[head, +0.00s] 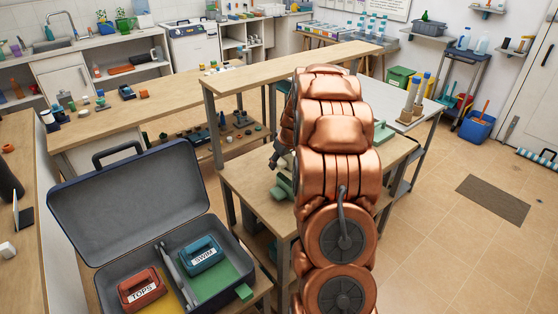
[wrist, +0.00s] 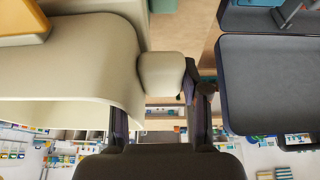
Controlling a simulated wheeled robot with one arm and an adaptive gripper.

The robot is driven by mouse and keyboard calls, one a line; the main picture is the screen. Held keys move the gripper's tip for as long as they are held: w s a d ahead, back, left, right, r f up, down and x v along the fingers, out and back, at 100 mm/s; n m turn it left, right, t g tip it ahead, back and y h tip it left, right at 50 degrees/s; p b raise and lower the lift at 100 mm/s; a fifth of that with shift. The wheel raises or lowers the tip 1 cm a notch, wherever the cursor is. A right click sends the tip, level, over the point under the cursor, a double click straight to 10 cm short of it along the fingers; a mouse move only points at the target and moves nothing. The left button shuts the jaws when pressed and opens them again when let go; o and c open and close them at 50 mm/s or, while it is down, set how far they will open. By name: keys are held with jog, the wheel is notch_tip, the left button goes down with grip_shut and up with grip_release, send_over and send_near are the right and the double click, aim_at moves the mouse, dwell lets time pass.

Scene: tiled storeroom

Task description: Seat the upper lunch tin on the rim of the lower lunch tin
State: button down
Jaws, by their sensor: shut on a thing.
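My gripper (wrist: 162,85) is shut on a cream rounded tab at the side of a large cream body in the wrist view. I take this body to be the upper lunch tin (wrist: 70,65); it fills the left of that view. In the head view my copper arm hides most of the gripper and its load. Only small grey and green parts show left of the arm, over the wooden bench. I cannot make out the lower lunch tin or whether the two tins touch.
An open dark blue case (head: 130,185) stands at the left, holding a red TOPS box (head: 142,290) and a blue SWIM box (head: 201,255). A raised wooden shelf (head: 285,66) crosses behind the arm. A white side table (head: 410,115) bears bottles. The tiled floor at right is clear around a mat (head: 493,200).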

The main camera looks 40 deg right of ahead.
jog(key=shift+f+b, duration=0.9)
jog(key=shift+f, duration=0.75)
jog(key=shift+b, duration=1.2)
dwell(0.7)
jog(key=shift+f+b, duration=1.15)
jog(key=shift+f, duration=0.25)
dwell(0.3)
jog(key=c, duration=0.5)
grip_release()
jog(key=v, duration=1.2)
jog(key=shift+a, duration=0.1)
